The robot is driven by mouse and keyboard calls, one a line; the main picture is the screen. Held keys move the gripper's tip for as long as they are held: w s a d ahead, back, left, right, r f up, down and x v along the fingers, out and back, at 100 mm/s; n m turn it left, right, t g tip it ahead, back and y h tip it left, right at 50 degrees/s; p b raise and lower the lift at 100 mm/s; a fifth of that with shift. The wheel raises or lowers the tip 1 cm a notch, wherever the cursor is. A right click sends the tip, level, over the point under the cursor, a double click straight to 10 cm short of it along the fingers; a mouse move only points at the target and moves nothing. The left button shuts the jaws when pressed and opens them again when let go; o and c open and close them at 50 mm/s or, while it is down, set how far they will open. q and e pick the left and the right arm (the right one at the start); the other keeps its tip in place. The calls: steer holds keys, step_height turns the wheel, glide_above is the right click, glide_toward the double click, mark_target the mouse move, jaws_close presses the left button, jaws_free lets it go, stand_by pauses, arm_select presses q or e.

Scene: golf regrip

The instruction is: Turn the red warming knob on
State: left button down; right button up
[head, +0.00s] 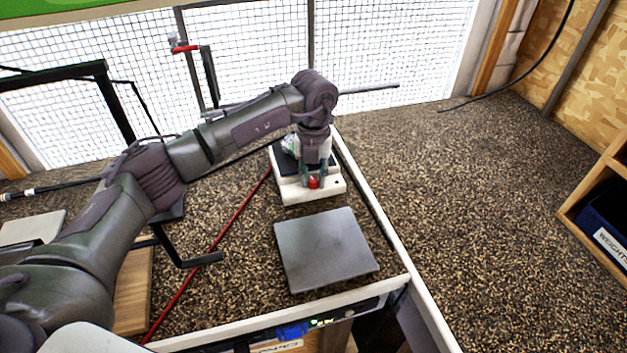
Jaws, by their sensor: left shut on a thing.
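The red warming knob (313,183) sits on the front of a small white device (318,194) near the back right of the workbench. My left gripper (313,178) points down over the front of the device, with its fingers on either side of the knob. The gripper is shut on the knob. My left wrist and fingers hide part of the device's top. My right gripper is not in view.
A flat grey plate (325,248) lies in front of the device. A thin red shaft (212,248) runs along the bench to the left. A white-edged rail (385,230) borders the bench on the right. A wooden shelf (603,190) stands at far right.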

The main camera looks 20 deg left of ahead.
mark_target(314, 179)
arm_select(q)
steer(key=shift+m+b, duration=0.3)
steer(key=shift+m, duration=0.2)
steer(key=c, duration=0.9)
jaws_free()
steer(key=shift+r, duration=0.1)
steer(key=shift+d+r, duration=0.1)
steer(key=shift+r, duration=3.85)
steer(key=shift+c, duration=0.2)
